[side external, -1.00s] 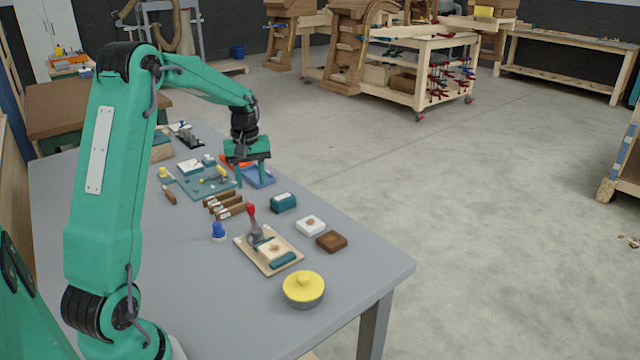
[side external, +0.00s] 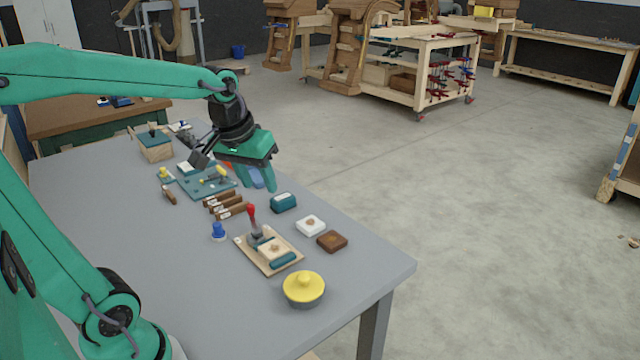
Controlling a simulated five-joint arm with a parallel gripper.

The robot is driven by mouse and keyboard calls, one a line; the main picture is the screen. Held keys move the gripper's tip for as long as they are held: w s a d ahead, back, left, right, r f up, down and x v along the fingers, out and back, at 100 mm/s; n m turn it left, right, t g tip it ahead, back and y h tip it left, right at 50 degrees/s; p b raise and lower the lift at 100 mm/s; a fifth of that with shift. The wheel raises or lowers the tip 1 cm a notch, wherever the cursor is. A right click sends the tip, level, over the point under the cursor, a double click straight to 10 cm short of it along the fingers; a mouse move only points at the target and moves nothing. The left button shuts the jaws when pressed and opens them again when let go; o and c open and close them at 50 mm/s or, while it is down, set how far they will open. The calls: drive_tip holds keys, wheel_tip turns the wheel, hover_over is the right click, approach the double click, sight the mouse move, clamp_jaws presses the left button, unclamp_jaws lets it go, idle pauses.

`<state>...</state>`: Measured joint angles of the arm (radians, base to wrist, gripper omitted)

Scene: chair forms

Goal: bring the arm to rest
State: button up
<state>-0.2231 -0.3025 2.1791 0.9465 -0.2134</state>
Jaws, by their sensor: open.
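My gripper (side external: 262,181) is green and hangs tilted over the far right part of the grey table (side external: 150,240). Its two fingers point down and stand apart, with nothing seen between them. Behind and beside the fingers is a blue tray (side external: 257,182), mostly hidden by them. My forearm reaches across the upper left of the view. The height of the fingertips above the table is hard to tell.
Near the gripper are a teal mat (side external: 190,184) with small tools, several brown-handled tools (side external: 225,205) and a teal block (side external: 283,202). Closer are a wooden board (side external: 262,262), a yellow-lidded pot (side external: 304,288), a white block (side external: 311,225) and a brown block (side external: 332,241). The table's near left is clear.

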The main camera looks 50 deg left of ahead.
drive_tip(key=s+d+m+t, duration=0.2)
drive_tip(key=s+d+m, duration=0.3)
drive_tip(key=s+d, duration=0.2)
drive_tip(key=shift+s+f+h, duration=0.4)
drive_tip(key=shift+s+f, duration=0.05)
drive_tip(key=shift+s, duration=0.55)
